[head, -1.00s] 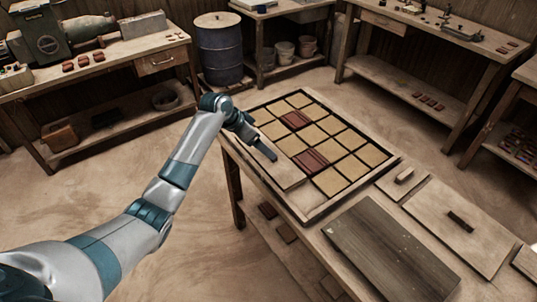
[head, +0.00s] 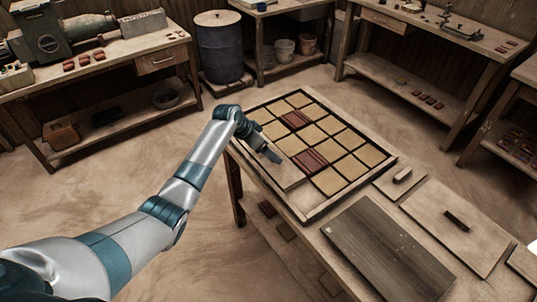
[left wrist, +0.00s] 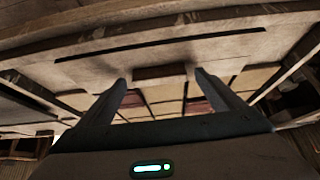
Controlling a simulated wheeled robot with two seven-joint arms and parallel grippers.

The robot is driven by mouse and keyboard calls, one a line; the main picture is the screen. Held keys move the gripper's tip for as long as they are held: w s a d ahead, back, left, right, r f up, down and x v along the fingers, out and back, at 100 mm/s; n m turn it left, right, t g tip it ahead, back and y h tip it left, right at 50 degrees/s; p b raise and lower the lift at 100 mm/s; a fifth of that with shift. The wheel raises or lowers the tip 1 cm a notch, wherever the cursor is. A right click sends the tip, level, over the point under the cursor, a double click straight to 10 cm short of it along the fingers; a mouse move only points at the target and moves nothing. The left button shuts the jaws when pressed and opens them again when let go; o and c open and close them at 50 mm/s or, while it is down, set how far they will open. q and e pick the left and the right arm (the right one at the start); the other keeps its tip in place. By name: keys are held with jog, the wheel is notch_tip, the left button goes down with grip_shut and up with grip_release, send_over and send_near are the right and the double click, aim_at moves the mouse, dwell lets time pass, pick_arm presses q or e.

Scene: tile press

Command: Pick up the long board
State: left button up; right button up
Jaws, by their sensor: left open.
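A long pale board (head: 290,179) lies along the near-left side of a square wooden tray (head: 316,213) of tiles. It also shows in the left wrist view (left wrist: 100,73), with a dark bar-like grip (left wrist: 160,72) on it. My left gripper (head: 274,157) is over this board in the head view and hides its middle. In the left wrist view the gripper (left wrist: 160,79) is open, its two fingers apart with the bar between them in the picture. I cannot tell whether the fingers touch the board. My right gripper is not in view.
Beige and dark red tiles (head: 309,162) fill the tray beside the board. A dark plank (head: 385,245), a large board with a handle (head: 470,240) and a small handled board (head: 390,184) lie to the right on the table. A blue barrel (head: 221,55) stands behind.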

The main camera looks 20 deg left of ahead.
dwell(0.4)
pick_arm(q)
jog(key=shift+c, duration=0.3)
jog(key=c, duration=1.3)
jog(key=shift+w+r, duration=0.1)
jog(key=shift+r, duration=0.05)
jog(key=shift+r, duration=0.2)
notch_tip(320, 180, up, 3)
jog(key=shift+r+b, duration=0.15)
jog(key=shift+b, duration=0.85)
jog(key=d+r+b, duration=0.1)
jog(key=d+r, duration=0.1)
jog(key=d, duration=0.2)
jog(key=s+d+r+b, duration=0.1)
jog(key=d+r, duration=0.1)
jog(key=d, duration=0.1)
jog(key=d+r+b, duration=0.1)
jog(key=d+r, duration=0.2)
jog(key=d, duration=0.1)
jog(key=shift+s+d, duration=0.35)
jog(key=shift+s, duration=0.05)
